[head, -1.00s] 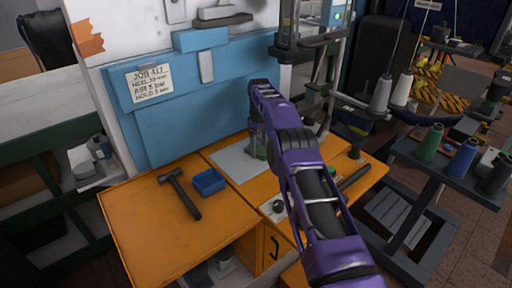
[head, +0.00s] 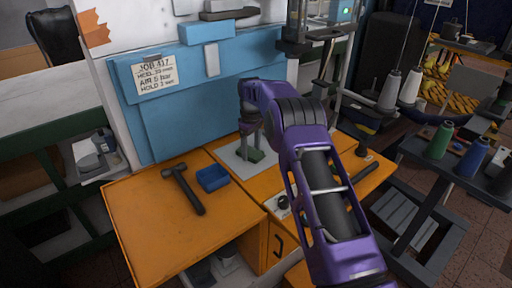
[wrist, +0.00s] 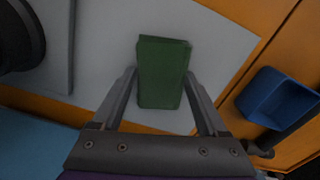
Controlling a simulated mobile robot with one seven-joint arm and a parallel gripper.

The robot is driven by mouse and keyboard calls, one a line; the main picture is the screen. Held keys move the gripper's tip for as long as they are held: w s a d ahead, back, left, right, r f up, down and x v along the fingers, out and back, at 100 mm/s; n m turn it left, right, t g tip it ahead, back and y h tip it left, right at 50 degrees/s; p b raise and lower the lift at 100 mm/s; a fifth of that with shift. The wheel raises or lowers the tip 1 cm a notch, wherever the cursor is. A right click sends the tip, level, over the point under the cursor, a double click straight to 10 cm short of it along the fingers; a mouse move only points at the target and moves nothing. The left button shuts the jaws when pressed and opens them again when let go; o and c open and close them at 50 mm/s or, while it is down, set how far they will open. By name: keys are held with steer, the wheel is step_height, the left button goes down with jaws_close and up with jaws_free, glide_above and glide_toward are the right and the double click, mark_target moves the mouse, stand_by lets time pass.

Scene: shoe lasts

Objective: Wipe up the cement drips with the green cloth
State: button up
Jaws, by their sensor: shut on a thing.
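The green cloth (wrist: 163,72) shows as a folded, block-like pad between my gripper's fingers in the wrist view. My gripper (wrist: 160,82) is shut on the cloth and points down at the sheet, which also fills much of the wrist view. I cannot tell whether the cloth touches the sheet. I cannot make out any cement drips on the sheet; my gripper and the cloth hide part of it.
A blue tray (head: 213,178) and a black hammer (head: 184,190) lie on the orange bench (head: 145,215) left of the sheet. A blue panel (head: 200,100) rises behind. A dark handled tool (head: 364,172) lies to the right. Thread cones stand on a rack (head: 440,160) at right.

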mark_target(233, 161)
steer(key=shift+s+a, duration=0.55)
steer(key=shift+a, duration=0.2)
steer(key=shift+s+a, duration=0.5)
steer(key=shift+a, duration=0.25)
steer(key=shift+w+a+r, duration=0.1)
steer(key=shift+w+a, duration=0.05)
steer(key=shift+w, duration=0.05)
steer(key=shift+w+a+p, duration=0.35)
steer(key=shift+w+p, duration=0.15)
steer(key=shift+w, duration=0.1)
steer(key=shift+w+d+p, duration=0.3)
steer(key=shift+w+d, duration=0.15)
steer(key=shift+d, duration=0.2)
steer(key=shift+w+d+p, duration=0.3)
steer(key=shift+w+d, duration=0.15)
steer(key=shift+d, duration=0.2)
steer(key=shift+w+d+f, duration=0.1)
steer(key=shift+w+d, duration=0.35)
steer(key=shift+d, duration=0.25)
steer(key=shift+w+d+f, duration=0.1)
steer(key=shift+w+d, duration=0.35)
steer(key=shift+d, duration=0.2)
